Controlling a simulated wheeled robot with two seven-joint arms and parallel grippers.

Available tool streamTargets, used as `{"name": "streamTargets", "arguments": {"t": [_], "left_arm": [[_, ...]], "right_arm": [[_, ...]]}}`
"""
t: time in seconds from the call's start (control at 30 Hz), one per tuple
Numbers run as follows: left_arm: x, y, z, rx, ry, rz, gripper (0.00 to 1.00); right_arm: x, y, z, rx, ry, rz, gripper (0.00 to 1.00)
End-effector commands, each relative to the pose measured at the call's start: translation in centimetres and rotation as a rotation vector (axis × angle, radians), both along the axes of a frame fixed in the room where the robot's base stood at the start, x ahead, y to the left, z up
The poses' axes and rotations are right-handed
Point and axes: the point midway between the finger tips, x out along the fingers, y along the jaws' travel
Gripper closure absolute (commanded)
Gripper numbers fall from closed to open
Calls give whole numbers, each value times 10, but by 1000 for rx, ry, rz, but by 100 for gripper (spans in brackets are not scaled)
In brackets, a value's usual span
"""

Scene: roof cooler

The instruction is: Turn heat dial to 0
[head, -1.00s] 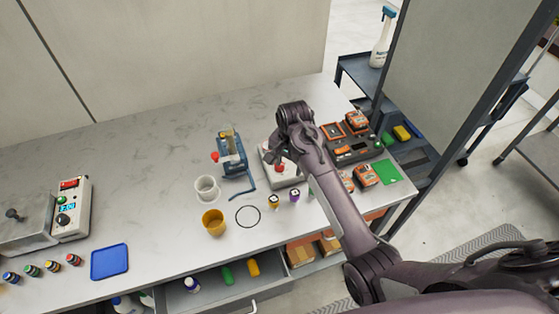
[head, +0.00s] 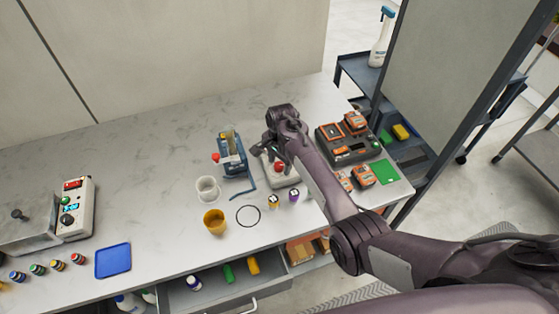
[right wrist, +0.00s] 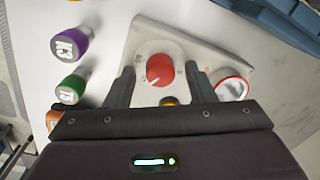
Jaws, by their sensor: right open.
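The heat dial is a red round knob (right wrist: 160,70) with a pale pointer line, on a light-coloured box (right wrist: 146,36). In the right wrist view the line points down and to the left. In the head view the box (head: 292,180) stands on the worktop, with a red part (head: 280,168) showing beside my arm. My right gripper (right wrist: 158,72) is open, with one finger on each side of the knob; contact cannot be told. It also shows over the box in the head view (head: 270,150). My left gripper is out of view.
A round red-rimmed part (right wrist: 232,88) is close to the right finger. Purple (right wrist: 70,45) and green (right wrist: 71,89) capped bottles stand left of the box. A blue device (head: 233,158) stands left of my gripper in the head view; an orange-and-black charger (head: 348,152) is right.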

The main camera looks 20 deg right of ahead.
Motion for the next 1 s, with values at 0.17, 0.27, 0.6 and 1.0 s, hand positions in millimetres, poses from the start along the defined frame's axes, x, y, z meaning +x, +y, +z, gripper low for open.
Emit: {"name": "streamTargets", "arguments": {"t": [0.17,0.27,0.6,1.0], "left_arm": [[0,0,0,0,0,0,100],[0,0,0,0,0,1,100],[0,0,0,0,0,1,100],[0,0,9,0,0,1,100]], "right_arm": [[0,0,0,0,-1,0,50],[0,0,0,0,-1,0,61],[0,0,0,0,0,1,95],[1,0,2,-1,1,132,95]]}}
